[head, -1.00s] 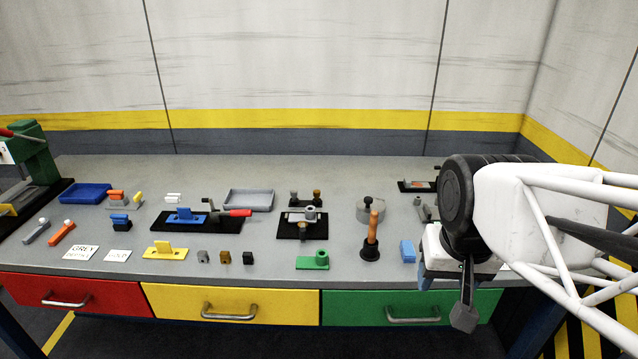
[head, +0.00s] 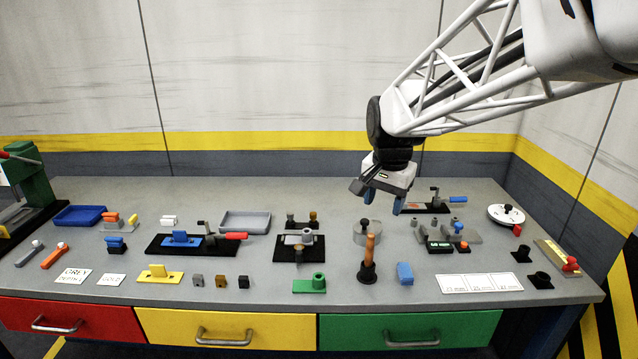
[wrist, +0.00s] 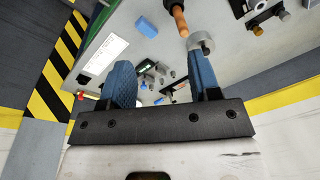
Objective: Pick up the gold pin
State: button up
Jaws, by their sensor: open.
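The gold pin (head: 313,218) appears as a small gold-brown upright piece on a dark base at the middle of the bench, beside a grey pin (head: 290,220). In the wrist view, the gold pin (wrist: 257,30) shows small at the upper right, outside the jaws, with the grey pin (wrist: 284,15) beside it. My gripper (head: 383,203) is above the back of the bench, to the right of the pin and apart from it. Its two blue fingers (wrist: 160,62) are spread with nothing held between them.
A round grey piece (head: 367,235) with a black knob and an upright wooden-handled tool (head: 369,255) stand near my gripper. A clamp fixture (head: 300,250) lies in front of the pins. A grey tray (head: 245,222) is to their left. The back wall closes off the bench.

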jog(key=w+a+f+m, duration=0.2)
jog(key=w+a+f, duration=0.15)
jog(key=w, duration=0.65)
jog(key=w+a+f+m, duration=0.2)
jog(key=w+a+f, duration=0.15)
jog(key=w, duration=0.55)
jog(key=m+g, duration=0.2)
jog(key=m, duration=0.2)
send_over(313, 213)
jog(key=f, duration=1.2)
jog(key=shift+s+d, duration=0.3)
jog(key=shift+s, duration=0.05)
jog(key=shift+w+a+f+m, duration=0.3)
jog(key=shift+w+f, duration=0.05)
jog(key=shift+f, duration=0.1)
jog(key=shift+f, duration=0.1)
jog(key=shift+f, duration=1.15)
jog(key=shift+f, duration=0.15)
jog(key=shift+f, duration=2.5)
